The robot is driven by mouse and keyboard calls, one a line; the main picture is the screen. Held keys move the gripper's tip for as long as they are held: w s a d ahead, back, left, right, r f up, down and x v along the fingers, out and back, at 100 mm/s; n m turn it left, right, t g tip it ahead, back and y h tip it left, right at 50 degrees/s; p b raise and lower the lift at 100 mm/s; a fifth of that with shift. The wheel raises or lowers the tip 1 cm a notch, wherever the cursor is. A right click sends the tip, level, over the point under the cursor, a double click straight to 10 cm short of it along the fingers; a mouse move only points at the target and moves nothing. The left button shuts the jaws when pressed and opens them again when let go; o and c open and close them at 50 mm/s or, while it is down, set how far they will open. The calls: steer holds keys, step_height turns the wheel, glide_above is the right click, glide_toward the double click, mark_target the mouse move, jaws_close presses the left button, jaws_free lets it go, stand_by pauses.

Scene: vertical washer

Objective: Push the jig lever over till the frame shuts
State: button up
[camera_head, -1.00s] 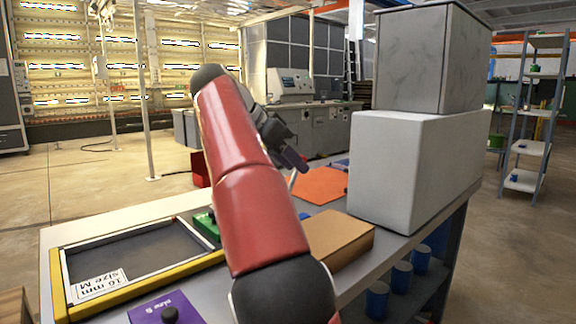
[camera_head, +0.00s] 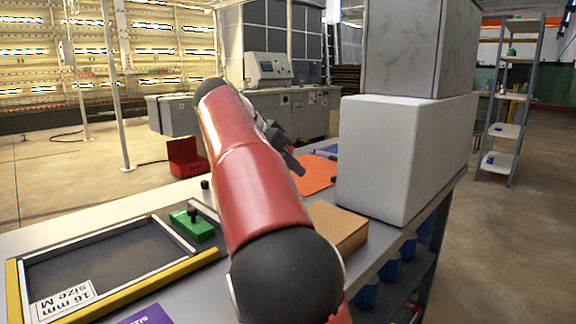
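The jig frame (camera_head: 165,278) lies on the table at the lower left, with yellow and pale rails around a dark panel and a label reading "16 mm size M". Beside its far right corner is a green block (camera_head: 193,226) with a black knob. A pale bar (camera_head: 203,210) and another black knob (camera_head: 205,184) show just behind it; this may be the lever, partly hidden by my red arm. My gripper (camera_head: 294,161) is beyond the arm, over the table near an orange sheet, well right of the frame. Its fingers are too small and dark to judge.
A large pale box (camera_head: 400,160) with a grey box (camera_head: 415,45) on top stands at the table's right. A brown box (camera_head: 338,226) sits in front of it. A purple item (camera_head: 148,315) is at the near edge. A red box (camera_head: 186,158) shows behind the table.

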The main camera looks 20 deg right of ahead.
steer(key=shift+d+f, duration=0.1)
jaws_close()
